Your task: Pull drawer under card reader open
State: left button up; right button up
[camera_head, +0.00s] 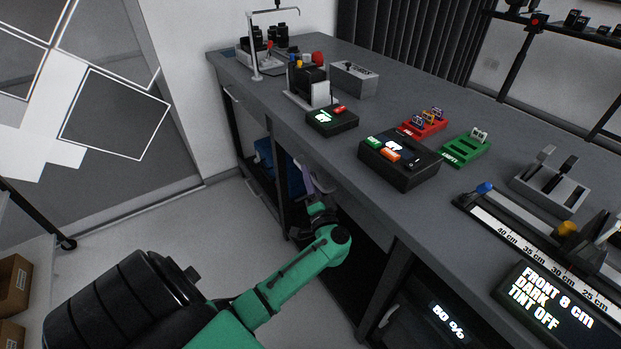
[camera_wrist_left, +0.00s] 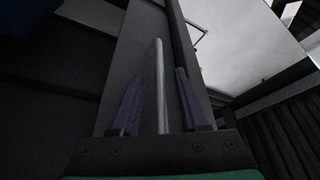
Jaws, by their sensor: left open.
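My left gripper (camera_head: 308,178) is open at the front of the grey workbench, below its top edge. In the left wrist view, its two purple fingers (camera_wrist_left: 160,98) stand on either side of a pale bar handle (camera_wrist_left: 160,75), with gaps visible. The handle runs along a flat grey drawer front (camera_wrist_left: 138,50). In the head view, the drawer front is mostly hidden by my gripper and arm, and I cannot tell how far it is out. A black device with a white card-like plate (camera_head: 320,93) stands on the bench above; I cannot tell if it is the card reader.
The bench top (camera_head: 375,115) holds a small black box (camera_head: 331,120), a larger button box (camera_head: 398,162), red (camera_head: 423,127) and green (camera_head: 463,150) trays, and a slider rail with a scale. Dark open bays lie under the bench. The floor (camera_head: 130,240) left of it is clear.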

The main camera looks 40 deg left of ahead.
pick_arm(q)
grip_shut()
jog(key=shift+f, duration=0.1)
dwell(1.2)
